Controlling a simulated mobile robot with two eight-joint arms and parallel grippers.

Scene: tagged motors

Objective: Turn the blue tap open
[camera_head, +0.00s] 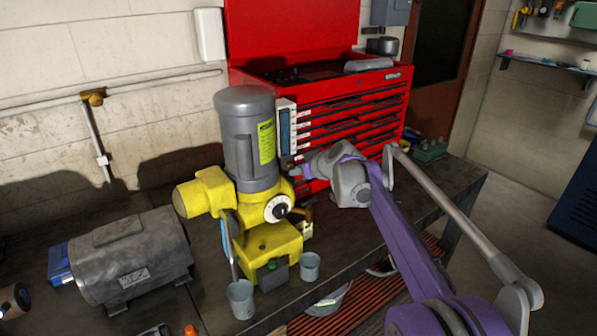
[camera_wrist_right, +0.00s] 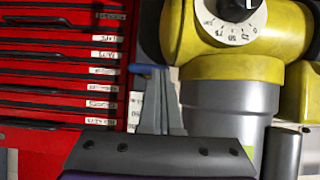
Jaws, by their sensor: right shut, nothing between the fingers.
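A small blue bar, which looks like the blue tap's handle (camera_wrist_right: 141,69), shows in the right wrist view at the tips of my right gripper (camera_wrist_right: 158,76). I cannot tell if they touch. In the head view my right gripper (camera_head: 290,170) is beside the grey and yellow motor (camera_head: 248,130), at its right side. There the tap handle cannot be made out. The right gripper is shut and empty. The motor's white dial (camera_head: 278,208) also shows upside down in the wrist view (camera_wrist_right: 229,20). My left gripper is not in view.
A red tool cabinet (camera_head: 350,108) stands close behind the right gripper. A grey motor (camera_head: 131,256) lies on the bench at left. Two grey cups (camera_head: 240,298) stand in front of the yellow base. A purple arm, mine, crosses the bench's right side.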

